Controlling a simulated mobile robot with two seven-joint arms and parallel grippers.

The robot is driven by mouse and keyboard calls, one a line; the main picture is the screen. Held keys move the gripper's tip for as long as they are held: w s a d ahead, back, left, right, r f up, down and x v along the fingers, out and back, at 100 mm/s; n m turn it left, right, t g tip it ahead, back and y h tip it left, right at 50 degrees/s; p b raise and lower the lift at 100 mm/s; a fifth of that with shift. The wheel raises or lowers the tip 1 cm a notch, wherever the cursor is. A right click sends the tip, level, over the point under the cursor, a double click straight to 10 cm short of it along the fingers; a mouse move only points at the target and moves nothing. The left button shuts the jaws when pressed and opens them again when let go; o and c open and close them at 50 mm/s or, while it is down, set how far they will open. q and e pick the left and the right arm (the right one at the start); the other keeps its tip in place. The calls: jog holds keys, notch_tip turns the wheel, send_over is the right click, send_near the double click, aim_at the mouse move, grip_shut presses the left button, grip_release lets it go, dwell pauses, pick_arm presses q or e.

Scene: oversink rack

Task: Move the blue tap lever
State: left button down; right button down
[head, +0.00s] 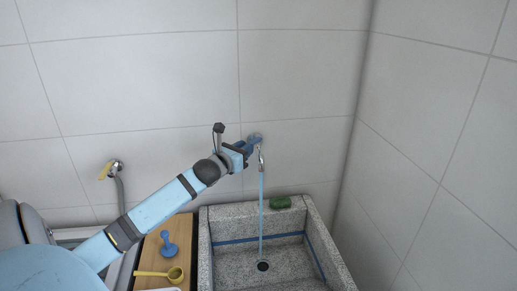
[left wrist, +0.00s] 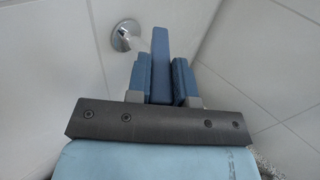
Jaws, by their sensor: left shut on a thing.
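The blue tap lever (head: 254,138) is on the wall tap (head: 261,156) above the stone sink. A thin blue stream of water (head: 262,205) falls from the tap to the sink's drain. My left gripper (head: 246,146) reaches in from the left and is at the lever. In the left wrist view the lever (left wrist: 160,62) stands upright between the two blue finger pads of my left gripper (left wrist: 160,80), which is shut on it. The tap's round wall plate (left wrist: 124,36) shows behind. My right gripper is in no view.
The grey stone sink (head: 204,240) has a green sponge (head: 280,202) on its back rim. A wooden board (head: 150,262) at its left bears a blue object (head: 169,244) and a yellow scoop (head: 174,273). A yellow-handled wall valve (head: 112,169) is further left. A tiled wall closes the right side.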

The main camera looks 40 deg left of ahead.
pick_arm(q)
jog(key=shift+a+m+h, duration=0.25)
jog(key=shift+m+h, duration=0.15)
jog(key=shift+h, duration=0.1)
jog(key=c, duration=1)
grip_release()
jog(key=shift+s+f, duration=0.1)
jog(key=shift+s, duration=0.45)
jog(key=s+b, duration=0.1)
jog(key=s, duration=1.1)
jog(key=shift+s+d, duration=0.4)
